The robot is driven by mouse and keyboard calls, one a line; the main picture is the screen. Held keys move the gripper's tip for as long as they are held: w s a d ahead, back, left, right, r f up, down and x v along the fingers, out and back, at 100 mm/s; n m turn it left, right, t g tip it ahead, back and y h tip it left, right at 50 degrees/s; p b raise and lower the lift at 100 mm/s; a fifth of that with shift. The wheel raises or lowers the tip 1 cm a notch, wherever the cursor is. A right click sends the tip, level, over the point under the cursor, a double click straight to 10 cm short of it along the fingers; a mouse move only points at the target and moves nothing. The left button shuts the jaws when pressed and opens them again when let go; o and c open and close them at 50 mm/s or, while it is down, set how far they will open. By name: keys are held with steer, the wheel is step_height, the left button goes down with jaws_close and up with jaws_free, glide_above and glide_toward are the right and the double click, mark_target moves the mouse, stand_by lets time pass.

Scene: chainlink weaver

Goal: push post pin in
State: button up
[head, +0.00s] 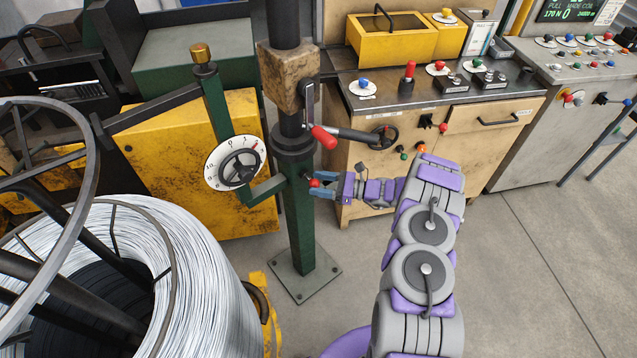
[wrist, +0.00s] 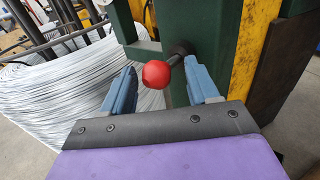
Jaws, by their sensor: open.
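The post pin is a red ball knob (wrist: 156,74) on a short black shaft in the side of the green post (wrist: 212,42). In the head view its red knob (head: 315,183) shows at the post (head: 302,235), below the red-handled lever. My gripper (wrist: 163,78) is open, with one blue finger on each side of the knob. The knob sits between the fingertips, with a gap to the left finger; the right finger is close to the shaft, and I cannot tell whether it touches. In the head view my gripper (head: 322,188) reaches the post from the right.
A red-handled lever (head: 324,137) sticks out just above my gripper. A dial with a handwheel (head: 235,163) is left of the post. A large wire coil (head: 200,270) stands at the lower left. A workbench (head: 440,100) is behind my arm. The floor on the right is clear.

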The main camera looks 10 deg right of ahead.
steer(key=p+v, duration=0.2)
steer(key=v, duration=1.4)
steer(key=shift+s+d, duration=0.15)
steer(key=shift+d, duration=0.2)
steer(key=shift+f, duration=0.1)
